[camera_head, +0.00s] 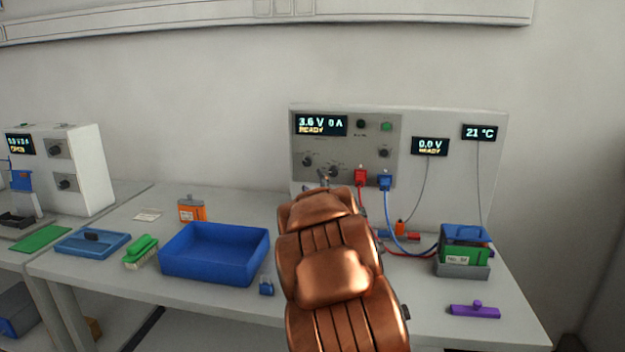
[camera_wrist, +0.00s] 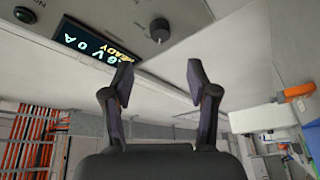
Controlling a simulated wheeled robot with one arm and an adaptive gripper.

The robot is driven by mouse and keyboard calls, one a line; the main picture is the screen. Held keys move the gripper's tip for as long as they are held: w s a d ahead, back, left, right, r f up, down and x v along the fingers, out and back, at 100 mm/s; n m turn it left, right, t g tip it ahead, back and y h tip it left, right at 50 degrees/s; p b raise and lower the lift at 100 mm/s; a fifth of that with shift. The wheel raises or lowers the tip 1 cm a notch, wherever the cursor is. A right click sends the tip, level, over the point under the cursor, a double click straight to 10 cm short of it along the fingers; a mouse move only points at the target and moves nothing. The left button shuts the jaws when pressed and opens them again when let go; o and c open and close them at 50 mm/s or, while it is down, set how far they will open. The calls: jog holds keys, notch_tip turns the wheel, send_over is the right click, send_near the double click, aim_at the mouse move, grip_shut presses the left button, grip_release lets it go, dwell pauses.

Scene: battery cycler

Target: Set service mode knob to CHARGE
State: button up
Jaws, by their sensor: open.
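The cycler's grey control panel (camera_head: 348,145) stands at the back of the bench, with a display (camera_head: 321,125) reading 3.6 V 0 A READY. Small dark knobs sit on it: a lower left knob (camera_head: 308,161), a lower middle knob (camera_head: 334,171) and a right knob (camera_head: 384,153). Their labels are too small to read, so I cannot tell which is the service mode knob. My gripper (camera_head: 324,178) is in front of the panel's lower part, mostly hidden by my arm. In the wrist view my gripper (camera_wrist: 158,80) is open and empty, with one dark knob (camera_wrist: 160,30) beyond the fingertips.
Red plug (camera_head: 360,177) and blue plug (camera_head: 385,181) with cables are close right of my gripper. A blue bin (camera_head: 214,255) lies left of my arm. A grey holder (camera_head: 462,268) with a green pack stands right. The bench's front right is mostly clear around a purple piece (camera_head: 475,311).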

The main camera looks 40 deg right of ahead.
jog(key=shift+s+a+f, duration=0.1)
jog(key=shift+s+a, duration=0.2)
jog(key=shift+s, duration=0.15)
jog(key=shift+a, duration=0.1)
dwell(0.4)
jog(key=s+a+f+m+g+y+p, duration=0.1)
jog(key=s+a+f+g+y, duration=0.25)
jog(key=a, duration=0.55)
jog(key=s+a+f+m+g+y+p, duration=0.2)
jog(key=s+a+g, duration=0.15)
jog(key=a, duration=0.65)
jog(key=s+a+f+m+g+y+p, duration=0.1)
jog(key=s+a+f+g+y, duration=0.25)
jog(key=a, duration=0.55)
jog(key=s+a+g+y+p, duration=0.1)
jog(key=s+a+g, duration=0.1)
jog(key=s+a, duration=0.3)
jog(key=s+a+g+y+p, duration=0.1)
jog(key=s+a+g, duration=0.2)
jog(key=s, duration=1.1)
jog(key=s+a+g+p, duration=0.1)
jog(key=s+a+g, duration=0.2)
jog(key=s+a, duration=0.6)
jog(key=shift+s+a+y, duration=0.2)
jog(key=shift+s+y, duration=0.2)
jog(key=shift+s, duration=0.05)
